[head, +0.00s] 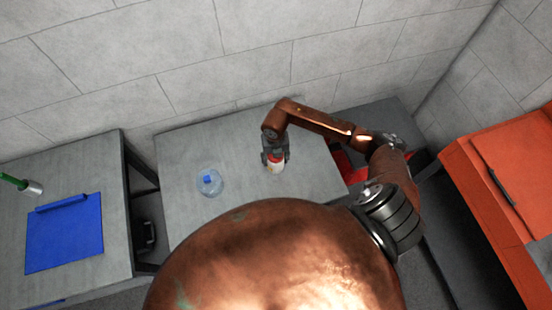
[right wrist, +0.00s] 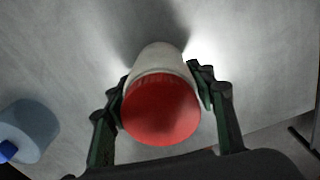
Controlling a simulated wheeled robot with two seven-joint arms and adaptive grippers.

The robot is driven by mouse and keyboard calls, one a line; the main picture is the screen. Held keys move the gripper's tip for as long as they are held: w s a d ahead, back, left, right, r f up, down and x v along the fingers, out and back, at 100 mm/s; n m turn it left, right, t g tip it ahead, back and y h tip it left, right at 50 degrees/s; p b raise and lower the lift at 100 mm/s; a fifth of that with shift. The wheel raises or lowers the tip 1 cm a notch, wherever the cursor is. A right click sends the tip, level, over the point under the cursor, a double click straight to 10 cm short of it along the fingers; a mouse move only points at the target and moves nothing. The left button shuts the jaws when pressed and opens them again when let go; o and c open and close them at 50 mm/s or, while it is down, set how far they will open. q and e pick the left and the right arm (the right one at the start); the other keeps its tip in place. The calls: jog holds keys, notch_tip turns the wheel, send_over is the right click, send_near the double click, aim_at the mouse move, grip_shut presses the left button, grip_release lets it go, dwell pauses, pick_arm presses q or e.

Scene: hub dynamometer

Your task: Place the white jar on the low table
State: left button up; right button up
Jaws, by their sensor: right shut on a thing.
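The white jar (head: 276,169) with a red lid is at the middle grey table (head: 180,150) in the head view. In the right wrist view the jar (right wrist: 160,62) has its red lid towards the camera and its white body beyond. My right gripper (head: 274,158) is shut on the jar, with one finger on each side of it; it also shows in the right wrist view (right wrist: 160,100). I cannot tell whether the jar's base touches the table top. My left gripper is not in view.
A left table (head: 110,180) holds a blue mat (head: 65,235) and a cup with a green item (head: 32,187). An orange cabinet (head: 490,170) stands at the right.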

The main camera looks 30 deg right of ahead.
jog(key=o, duration=1.5)
jog(key=shift+o, duration=0.2)
jog(key=shift+r, duration=0.25)
notch_tip(320, 180, up, 12)
jog(key=shift+f, duration=0.15)
